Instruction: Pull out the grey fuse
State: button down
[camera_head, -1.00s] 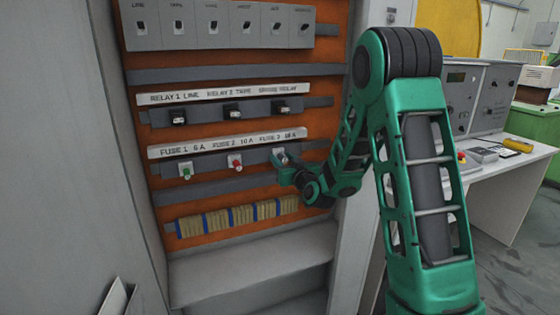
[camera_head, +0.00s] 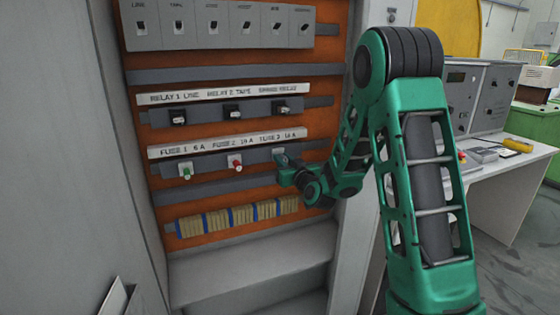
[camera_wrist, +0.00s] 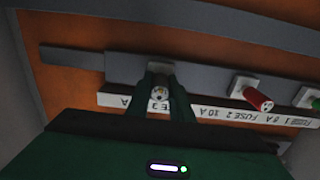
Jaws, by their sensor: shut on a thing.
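My gripper (camera_wrist: 160,85) is shut on the grey fuse (camera_wrist: 160,93), which shows as a small pale end between the two green fingers in the wrist view. The Fuse 3 holder (camera_wrist: 160,68) is a pale block on the rail right by the fingertips. I cannot tell whether the fuse's foot is still inside it. In the head view my gripper (camera_head: 287,174) is just below and in front of this holder (camera_head: 280,154), and the fuse is hidden there.
The red fuse (camera_head: 237,165) and green fuse (camera_head: 186,172) sit on the same rail to the left. A label strip (camera_head: 228,143) and black relays (camera_head: 231,111) are above. Tan terminal blocks (camera_head: 235,217) are below. The cabinet's side wall (camera_head: 135,170) bounds the left.

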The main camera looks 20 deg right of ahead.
aim_at(286, 161)
jog(key=shift+s, duration=2.75)
